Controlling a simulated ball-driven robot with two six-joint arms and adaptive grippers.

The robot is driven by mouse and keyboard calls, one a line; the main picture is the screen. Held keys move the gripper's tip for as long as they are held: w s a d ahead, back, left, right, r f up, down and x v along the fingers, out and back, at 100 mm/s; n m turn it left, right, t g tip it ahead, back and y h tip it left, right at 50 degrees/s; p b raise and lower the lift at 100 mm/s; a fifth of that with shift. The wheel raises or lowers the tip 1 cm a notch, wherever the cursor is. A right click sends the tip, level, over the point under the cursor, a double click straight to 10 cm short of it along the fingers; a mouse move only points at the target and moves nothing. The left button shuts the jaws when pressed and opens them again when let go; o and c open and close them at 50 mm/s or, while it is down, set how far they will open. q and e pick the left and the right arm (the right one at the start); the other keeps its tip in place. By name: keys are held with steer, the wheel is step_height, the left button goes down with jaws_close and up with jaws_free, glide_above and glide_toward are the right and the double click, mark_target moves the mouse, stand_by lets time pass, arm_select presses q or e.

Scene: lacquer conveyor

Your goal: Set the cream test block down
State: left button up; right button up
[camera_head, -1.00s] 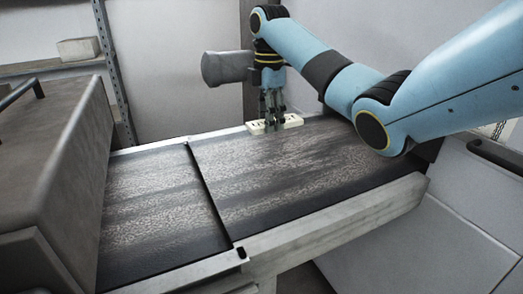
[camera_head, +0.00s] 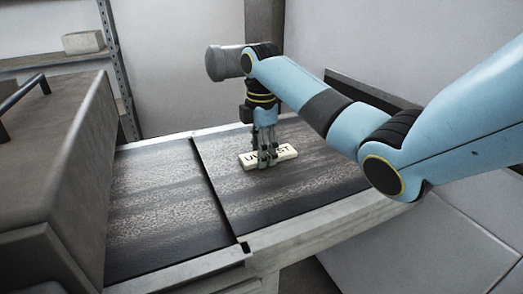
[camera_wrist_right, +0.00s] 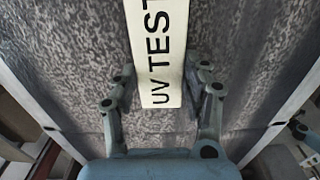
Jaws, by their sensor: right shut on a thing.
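The cream test block (camera_head: 287,152), a flat bar with black "UV TEST" lettering, is over the right section of the dark conveyor belt (camera_head: 310,185), toward its far side. My right gripper (camera_head: 266,160) points down and is shut on the block's middle, hiding some letters. In the right wrist view the block (camera_wrist_right: 158,45) lies lengthwise between the fingers (camera_wrist_right: 160,82), its lettered face toward the camera. It is level with or just above the belt; I cannot tell if it touches. My left gripper is not in view.
A brown-grey box-shaped housing (camera_head: 55,175) stands over the belt's left end. A pale rail (camera_head: 330,233) runs along the near edge, and a seam (camera_head: 215,185) splits the belt. The belt in front of the block is clear. A pale box (camera_head: 83,42) sits on a back shelf.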

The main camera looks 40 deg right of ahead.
steer(key=o, duration=1.1)
steer(key=shift+o, duration=0.2)
step_height(320, 180, up, 6)
steer(key=shift+r, duration=0.1)
step_height(320, 180, up, 6)
steer(key=p, duration=0.5)
